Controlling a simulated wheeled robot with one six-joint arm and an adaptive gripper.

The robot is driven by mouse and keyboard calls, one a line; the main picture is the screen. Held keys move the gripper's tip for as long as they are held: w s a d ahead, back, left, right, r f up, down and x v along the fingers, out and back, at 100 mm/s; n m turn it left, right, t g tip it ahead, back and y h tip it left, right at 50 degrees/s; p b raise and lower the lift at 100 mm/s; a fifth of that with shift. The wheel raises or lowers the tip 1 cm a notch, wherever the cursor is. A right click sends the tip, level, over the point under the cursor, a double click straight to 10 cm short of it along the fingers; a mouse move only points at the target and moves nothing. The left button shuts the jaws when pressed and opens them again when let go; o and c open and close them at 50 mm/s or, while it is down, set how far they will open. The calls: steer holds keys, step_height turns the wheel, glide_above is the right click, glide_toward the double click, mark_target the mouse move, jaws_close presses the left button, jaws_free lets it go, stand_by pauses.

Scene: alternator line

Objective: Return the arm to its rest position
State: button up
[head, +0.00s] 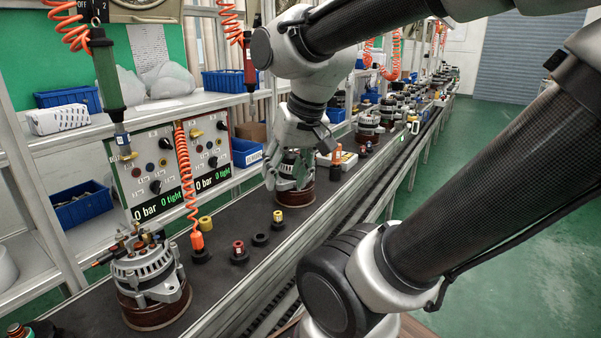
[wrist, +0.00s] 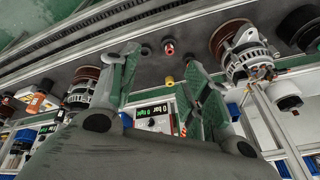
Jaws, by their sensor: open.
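My arm reaches across the head view from the right, with the elbow bent high over the line. My gripper (head: 284,180) hangs over the conveyor in front of an alternator (head: 298,197), partly hiding it. In the wrist view my gripper (wrist: 162,62) has its fingers spread wide with nothing held between them. Beyond the gap lie the dark belt, a small red-topped part (wrist: 169,47) and a yellow cap (wrist: 169,80). Alternators stand to either side of the fingers there, one at left (wrist: 82,88) and one at right (wrist: 243,55).
A nearer alternator (head: 146,278) stands on the conveyor (head: 228,288) at lower left. Small fittings, including a red-topped one (head: 239,251), sit between. A hanging green tool (head: 106,72), orange coiled hoses (head: 186,170) and gauge panels (head: 152,172) line the left. Green floor (head: 500,130) is free at right.

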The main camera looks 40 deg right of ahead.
steer(key=s+n, duration=0.1)
steer(key=s+d+n, duration=0.1)
steer(key=s+n, duration=0.1)
steer(key=shift+d+r+h, duration=0.25)
steer(key=shift+h, duration=0.05)
stand_by(2.8)
